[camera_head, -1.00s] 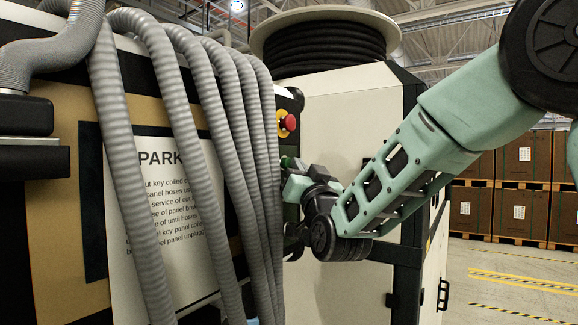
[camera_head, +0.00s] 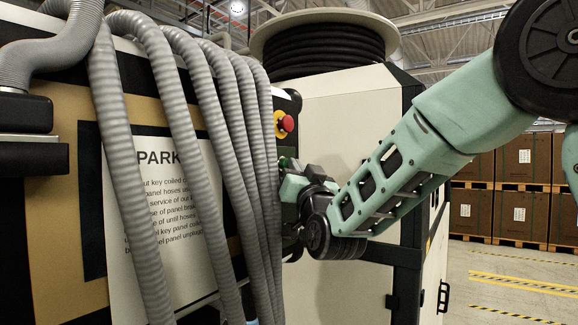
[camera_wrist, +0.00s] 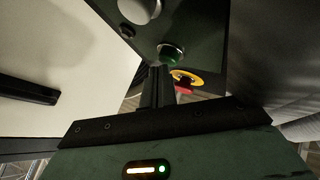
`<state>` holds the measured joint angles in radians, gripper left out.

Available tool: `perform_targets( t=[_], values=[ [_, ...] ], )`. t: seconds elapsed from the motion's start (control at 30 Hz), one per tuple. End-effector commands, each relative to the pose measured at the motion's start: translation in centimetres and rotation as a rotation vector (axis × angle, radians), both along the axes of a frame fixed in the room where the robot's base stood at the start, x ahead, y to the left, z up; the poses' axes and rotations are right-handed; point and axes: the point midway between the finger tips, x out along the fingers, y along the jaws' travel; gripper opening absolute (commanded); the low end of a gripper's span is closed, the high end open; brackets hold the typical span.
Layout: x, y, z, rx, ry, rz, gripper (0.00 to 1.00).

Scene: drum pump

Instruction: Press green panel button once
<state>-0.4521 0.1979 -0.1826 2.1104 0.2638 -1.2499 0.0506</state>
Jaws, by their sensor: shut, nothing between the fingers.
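The green button (camera_wrist: 170,56) shows in the wrist view on a dark panel (camera_wrist: 205,45), beside a yellow and red emergency stop (camera_wrist: 184,79). My gripper (camera_wrist: 160,69) is shut and empty. Its fingertips point at the panel and lie at the lower left edge of the green button; I cannot tell whether they touch it. In the head view my gripper (camera_head: 284,176) is close to the panel's face, just below the red stop knob (camera_head: 288,123), and its tips are largely hidden. The green button cannot be made out clearly there.
Several grey ribbed hoses (camera_head: 235,130) hang just left of my gripper, over a printed sign (camera_head: 160,215). A pale cabinet (camera_head: 345,120) with a black hose reel (camera_head: 325,45) stands behind my arm. A large round knob (camera_wrist: 140,8) is near the button.

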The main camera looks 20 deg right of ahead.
Motion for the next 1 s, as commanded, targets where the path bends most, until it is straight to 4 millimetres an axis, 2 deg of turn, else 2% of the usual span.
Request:
perform_targets(
  t=[1.0],
  values=[
    [0.52, 0.62, -0.47, -0.007, 0.011, 0.004, 0.00]
  ],
)
